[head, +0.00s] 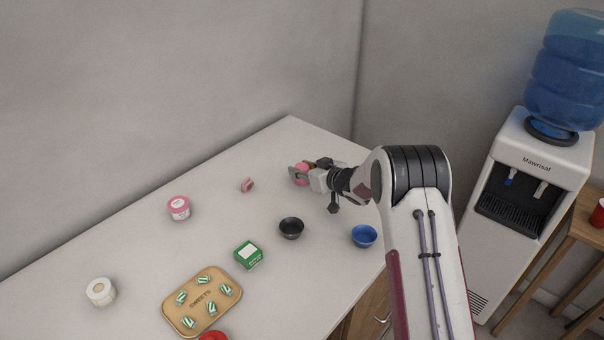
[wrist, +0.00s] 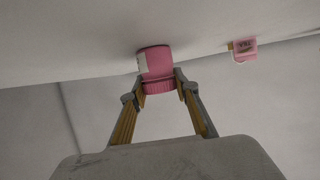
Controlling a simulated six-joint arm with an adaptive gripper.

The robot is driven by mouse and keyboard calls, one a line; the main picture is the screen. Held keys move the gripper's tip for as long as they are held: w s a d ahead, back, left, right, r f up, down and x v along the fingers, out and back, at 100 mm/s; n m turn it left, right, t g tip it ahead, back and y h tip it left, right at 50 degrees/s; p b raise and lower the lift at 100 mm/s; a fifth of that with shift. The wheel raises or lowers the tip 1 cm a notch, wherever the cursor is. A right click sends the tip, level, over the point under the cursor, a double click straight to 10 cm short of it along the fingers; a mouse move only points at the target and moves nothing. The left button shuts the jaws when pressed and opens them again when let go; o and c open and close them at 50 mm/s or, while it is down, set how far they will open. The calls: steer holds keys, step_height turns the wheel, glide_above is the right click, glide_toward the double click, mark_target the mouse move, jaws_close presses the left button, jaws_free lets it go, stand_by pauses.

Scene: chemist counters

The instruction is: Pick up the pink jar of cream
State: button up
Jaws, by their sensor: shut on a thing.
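My gripper (head: 299,175) is at the far right part of the counter, shut on a pink jar (head: 302,167). In the wrist view the held pink jar (wrist: 155,67) shows a ribbed pink rim and a pale label, with one finger of my gripper (wrist: 159,88) on each side. I cannot tell whether it touches the counter. A second pink-lidded jar (head: 178,208) with a white label stands apart at the left.
A small pink box (head: 247,184) lies left of my gripper and shows in the wrist view (wrist: 243,50). A black bowl (head: 291,228), blue bowl (head: 364,236), green box (head: 248,255), sweets tray (head: 171,312) and white jar (head: 101,292) stand nearer. Walls edge the counter behind.

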mark_target(302, 167)
steer(key=shift+r, duration=5)
